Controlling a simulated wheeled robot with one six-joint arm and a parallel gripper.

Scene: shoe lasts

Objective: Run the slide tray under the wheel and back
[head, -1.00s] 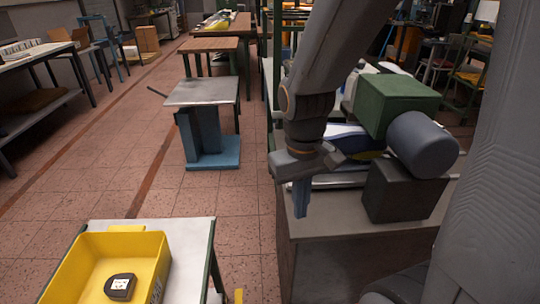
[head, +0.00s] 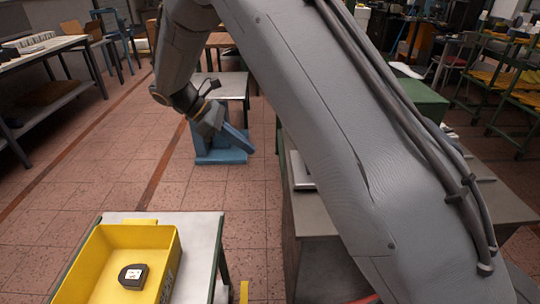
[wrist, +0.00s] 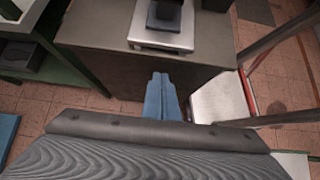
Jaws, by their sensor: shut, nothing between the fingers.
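My gripper (head: 238,138) is shut and empty in the head view, in the air left of the grey machine bench (head: 318,207). Its blue fingers also show closed together in the wrist view (wrist: 160,97), pointing towards the bench front. A silver plate (head: 301,172), which looks like the slide tray, shows at the bench's left edge. In the wrist view a pale plate (wrist: 145,34) lies on the bench top with a dark block on it, apart from my fingers. The green machine housing (head: 424,101) is partly covered by my arm. The wheel is hidden in the head view.
A yellow bin (head: 172,262) with a small dark item (head: 133,276) stands on a side table at the lower left. A blue-based stand (head: 215,158) is behind my gripper. The tiled floor on the left is clear.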

